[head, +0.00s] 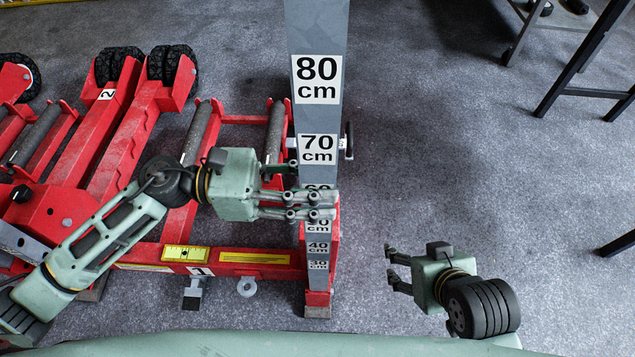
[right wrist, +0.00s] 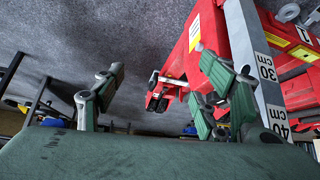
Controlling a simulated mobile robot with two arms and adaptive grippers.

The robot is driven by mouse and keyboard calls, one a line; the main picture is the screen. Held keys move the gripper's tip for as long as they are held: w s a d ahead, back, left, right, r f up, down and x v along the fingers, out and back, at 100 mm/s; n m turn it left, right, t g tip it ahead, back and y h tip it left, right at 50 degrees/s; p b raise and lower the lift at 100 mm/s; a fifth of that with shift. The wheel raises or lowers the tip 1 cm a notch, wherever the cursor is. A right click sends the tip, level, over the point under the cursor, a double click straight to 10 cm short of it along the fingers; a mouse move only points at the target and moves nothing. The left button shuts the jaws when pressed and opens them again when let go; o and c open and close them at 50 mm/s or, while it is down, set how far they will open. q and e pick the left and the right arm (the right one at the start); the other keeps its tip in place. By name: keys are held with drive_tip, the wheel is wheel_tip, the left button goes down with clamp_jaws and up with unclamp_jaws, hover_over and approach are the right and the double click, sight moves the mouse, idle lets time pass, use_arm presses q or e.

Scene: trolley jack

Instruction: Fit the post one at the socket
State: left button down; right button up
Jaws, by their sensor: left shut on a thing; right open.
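Post one (head: 316,120) is a long grey post with white centimetre labels. It runs from the top edge of the head view down to the red corner of the jack marked 1. My left gripper (head: 305,190) is shut on the post near its 60 cm label. The red socket area (head: 318,299) is at the post's lower end, partly hidden by it. I cannot tell whether the post sits inside it. My right gripper (head: 394,269) is open and empty, right of the post. The post's 30 and 40 cm labels show in the right wrist view (right wrist: 254,60).
The red jack frame (head: 225,256) with rollers lies left of the post. Black table legs (head: 570,60) are at the far right.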

drive_tip(key=shift+s+d+f, duration=0.1)
drive_tip(key=shift+s+f, duration=0.05)
drive_tip(key=shift+s, duration=0.15)
drive_tip(key=shift+s+d+f+g, duration=0.1)
drive_tip(key=shift+s+f+g, duration=0.15)
drive_tip(key=shift+g, duration=0.15)
drive_tip(key=shift+s, duration=0.1)
drive_tip(key=shift+s+d+f+g, duration=0.15)
drive_tip(key=shift+s+d+g, duration=0.1)
drive_tip(key=shift+s, duration=0.3)
drive_tip(key=shift+s+d+f+g, duration=0.15)
drive_tip(key=shift+s+g, duration=0.1)
drive_tip(key=shift+s, duration=0.25)
drive_tip(key=shift+s+f, duration=0.1)
drive_tip(key=shift+s, duration=0.05)
drive_tip(key=shift+w+a+r+t, duration=0.2)
drive_tip(key=shift+w+t, duration=0.05)
drive_tip(key=shift+w, duration=0.35)
drive_tip(key=shift+w+a+r+t, duration=0.15)
drive_tip(key=shift+w+r+t, duration=0.15)
drive_tip(key=shift+w, duration=0.25)
drive_tip(key=shift+w+a+r+t, duration=0.15)
drive_tip(key=shift+w+a+t, duration=0.1)
drive_tip(key=shift+w, duration=0.35)
idle(1.0)
